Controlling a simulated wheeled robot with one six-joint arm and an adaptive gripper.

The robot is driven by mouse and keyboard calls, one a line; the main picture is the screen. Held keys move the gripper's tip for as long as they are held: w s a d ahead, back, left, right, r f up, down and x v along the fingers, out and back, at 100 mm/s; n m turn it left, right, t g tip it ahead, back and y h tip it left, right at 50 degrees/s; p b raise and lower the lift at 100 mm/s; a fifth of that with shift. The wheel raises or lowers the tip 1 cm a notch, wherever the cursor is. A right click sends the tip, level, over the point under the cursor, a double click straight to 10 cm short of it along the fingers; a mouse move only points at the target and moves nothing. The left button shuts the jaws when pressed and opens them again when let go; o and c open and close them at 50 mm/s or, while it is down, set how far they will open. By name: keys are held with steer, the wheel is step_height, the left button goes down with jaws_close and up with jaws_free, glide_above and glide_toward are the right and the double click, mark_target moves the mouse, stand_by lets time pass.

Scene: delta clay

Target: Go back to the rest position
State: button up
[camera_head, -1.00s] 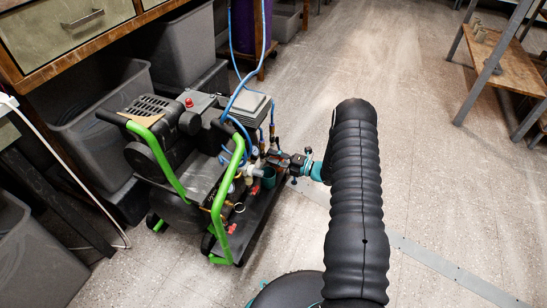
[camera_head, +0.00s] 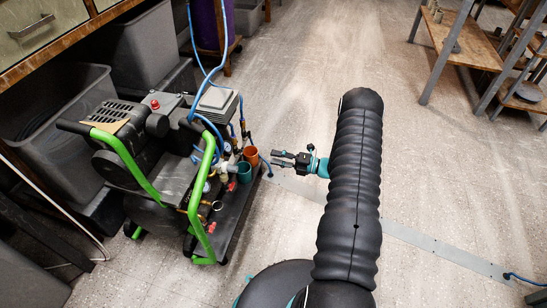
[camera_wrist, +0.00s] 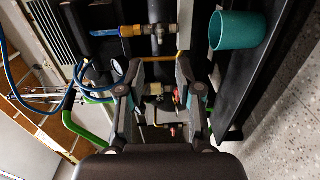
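My gripper (camera_head: 275,158) is at the end of my black, ribbed arm, just right of the green-framed air compressor (camera_head: 118,160). In the wrist view my gripper (camera_wrist: 159,66) has its two fingers apart, with nothing between them; compressor fittings show behind the gap. A teal cup (camera_head: 244,173) and an orange cup (camera_head: 251,156) stand at the compressor's right side, left of my gripper and apart from it. The teal cup also shows in the wrist view (camera_wrist: 238,30), upper right of the fingers. No marked rest position shows.
Grey bins (camera_head: 150,45) stand under a wooden bench with drawers (camera_head: 40,30) at left. A blue hose (camera_head: 205,80) rises from the compressor. A metal-legged shelf (camera_head: 460,40) stands at upper right. The floor (camera_head: 310,60) ahead is open.

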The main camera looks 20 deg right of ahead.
stand_by(0.4)
steer(key=s+a+f+n+g, duration=0.45)
steer(key=s+n, duration=0.25)
steer(key=n, duration=0.2)
steer(key=s+a+r+n+g+h, duration=0.1)
steer(key=s+r+n+g+h, duration=0.1)
steer(key=s+r+n+g, duration=0.75)
steer(key=s+a+r+n+t+h+p, duration=0.1)
steer(key=s+a+r+n+t+h, duration=0.1)
steer(key=r+n, duration=0.6)
steer(key=s+a+r+n+t+h+p, duration=0.2)
steer(key=s+r+n+t+h, duration=0.2)
steer(key=r, duration=1.3)
steer(key=s+a+r+n+t+h+p, duration=0.1)
steer(key=s+a+r+n+t+h, duration=0.1)
steer(key=s+r+n+h, duration=0.4)
steer(key=s+r+n+t, duration=0.1)
steer(key=s+r+n, duration=0.3)
steer(key=r+n, duration=0.2)
steer(key=shift+s+r+n+h, duration=0.2)
steer(key=shift+r+n+h, duration=0.15)
steer(key=shift+n, duration=0.1)
